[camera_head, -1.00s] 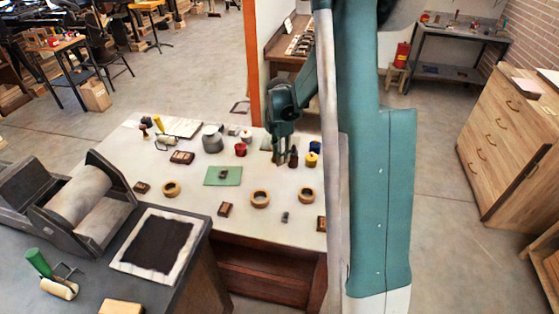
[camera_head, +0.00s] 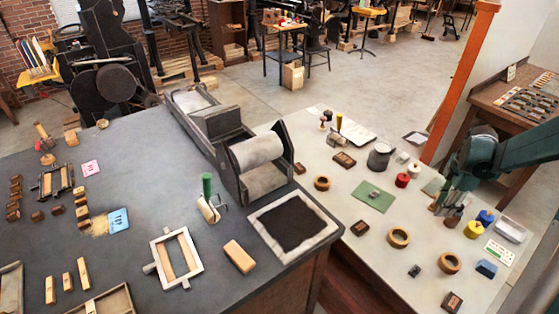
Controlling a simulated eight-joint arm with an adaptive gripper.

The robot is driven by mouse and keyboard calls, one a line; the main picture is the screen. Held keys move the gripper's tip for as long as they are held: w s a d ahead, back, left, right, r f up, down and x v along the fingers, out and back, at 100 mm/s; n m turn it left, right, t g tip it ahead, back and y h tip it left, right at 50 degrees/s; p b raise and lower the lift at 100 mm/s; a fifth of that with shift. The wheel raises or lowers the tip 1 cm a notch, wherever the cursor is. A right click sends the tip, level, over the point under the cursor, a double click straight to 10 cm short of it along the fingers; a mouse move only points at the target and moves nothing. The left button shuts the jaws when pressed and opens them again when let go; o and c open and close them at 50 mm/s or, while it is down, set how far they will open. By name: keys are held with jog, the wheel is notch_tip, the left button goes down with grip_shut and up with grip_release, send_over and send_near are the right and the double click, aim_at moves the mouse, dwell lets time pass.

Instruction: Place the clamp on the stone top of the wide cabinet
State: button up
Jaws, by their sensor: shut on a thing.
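My gripper (camera_head: 446,203) is at the right, low over the pale table, with its fingers pointing down. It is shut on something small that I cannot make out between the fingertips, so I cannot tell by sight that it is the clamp. A dark brown object (camera_head: 452,216) shows right at the fingertips; I cannot tell whether it is held or stands behind them. The wide cabinet with the dark grey stone top (camera_head: 140,158) fills the left and middle, well to the left of my gripper.
On the stone top are a roller press (camera_head: 256,150), a green-handled roller (camera_head: 209,200), a black inked slab (camera_head: 293,222), a white frame (camera_head: 175,258) and several wooden blocks. Its back left middle is bare. The pale table (camera_head: 345,205) holds tape rings, jars and a green mat (camera_head: 372,196).

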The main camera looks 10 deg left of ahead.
jog(key=shift+r, duration=0.1)
notch_tip(320, 180, up, 21)
jog(key=a, duration=0.1)
jog(key=w+a+n+p, duration=0.1)
jog(key=w+a+n, duration=0.15)
jog(key=a, duration=0.95)
jog(key=w+a+n+p, duration=0.1)
jog(key=a+n, duration=0.2)
jog(key=a, duration=1)
jog(key=s+a+n+p, duration=0.1)
jog(key=s+a+n, duration=0.1)
jog(key=a, duration=0.9)
jog(key=s+a+n+p, duration=0.1)
jog(key=s+a+n, duration=0.2)
jog(key=a, duration=0.9)
jog(key=s+a+n+p, duration=0.2)
jog(key=s+a+n, duration=0.2)
jog(key=s+a, duration=0.9)
jog(key=s+a+n+p, duration=0.1)
jog(key=s+a+n, duration=0.3)
jog(key=s+a, duration=0.9)
jog(key=w+a+f, duration=0.1)
jog(key=a+f, duration=0.1)
jog(key=f, duration=0.3)
jog(key=w+a+f, duration=0.2)
jog(key=f, duration=0.4)
jog(key=shift+w+a, duration=0.2)
jog(key=shift+w, duration=0.05)
